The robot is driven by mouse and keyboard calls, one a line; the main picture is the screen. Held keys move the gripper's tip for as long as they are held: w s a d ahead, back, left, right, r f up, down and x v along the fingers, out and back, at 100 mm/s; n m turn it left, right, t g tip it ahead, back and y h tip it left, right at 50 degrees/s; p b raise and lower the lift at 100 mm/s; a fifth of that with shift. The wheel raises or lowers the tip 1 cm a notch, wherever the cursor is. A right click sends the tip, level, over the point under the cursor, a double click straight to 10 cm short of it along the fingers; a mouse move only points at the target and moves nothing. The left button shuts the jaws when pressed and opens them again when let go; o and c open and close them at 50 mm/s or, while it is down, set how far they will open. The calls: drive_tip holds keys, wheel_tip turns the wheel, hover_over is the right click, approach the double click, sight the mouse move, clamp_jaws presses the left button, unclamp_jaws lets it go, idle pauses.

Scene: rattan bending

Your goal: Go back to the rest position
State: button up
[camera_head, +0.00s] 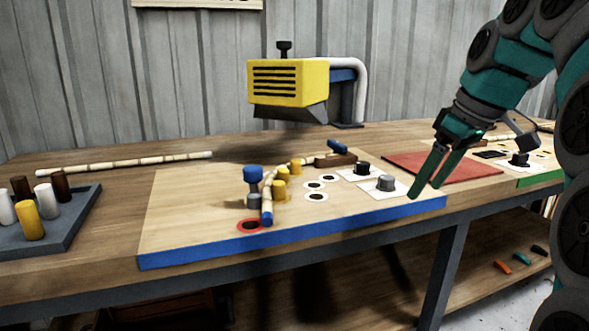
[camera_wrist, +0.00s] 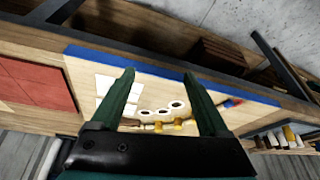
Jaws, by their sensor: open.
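My gripper (camera_head: 431,172) is open and empty, in the air above the right end of the blue-edged board (camera_head: 180,222). Its two green fingers (camera_wrist: 165,100) also show in the wrist view, with the board below and between them. On the board, a rattan pole (camera_head: 267,200) is curved around yellow pegs (camera_head: 280,190). A blue-topped clamp or peg (camera_head: 253,176) stands beside its front end. The pole's far end reaches a brown block with a blue handle (camera_head: 365,146). My gripper is apart from all of these.
A yellow machine (camera_head: 289,82) hangs over the board's back. A tray of pegs (camera_head: 68,228) stands at the left, with a straight rattan pole (camera_head: 125,161) behind it. A red mat (camera_head: 445,166) lies right of the board. Grey and black knobs (camera_head: 386,184) stand on white plates near my gripper.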

drive_tip(key=s+a+f+m+g+h, duration=0.1)
drive_tip(key=s+a+f+m, duration=0.1)
drive_tip(key=s+a+f, duration=0.4)
drive_tip(key=s+a+f+m+g, duration=0.15)
drive_tip(key=s+f, duration=0.25)
drive_tip(key=f, duration=0.4)
drive_tip(key=s+f+m+g+h, duration=0.1)
drive_tip(key=s+f+m+g, duration=0.1)
drive_tip(key=s+f, duration=1.5)
drive_tip(key=shift+s+a+m+g+h, duration=0.2)
drive_tip(key=shift+s+m+g+h, duration=0.2)
drive_tip(key=shift+s+m, duration=0.35)
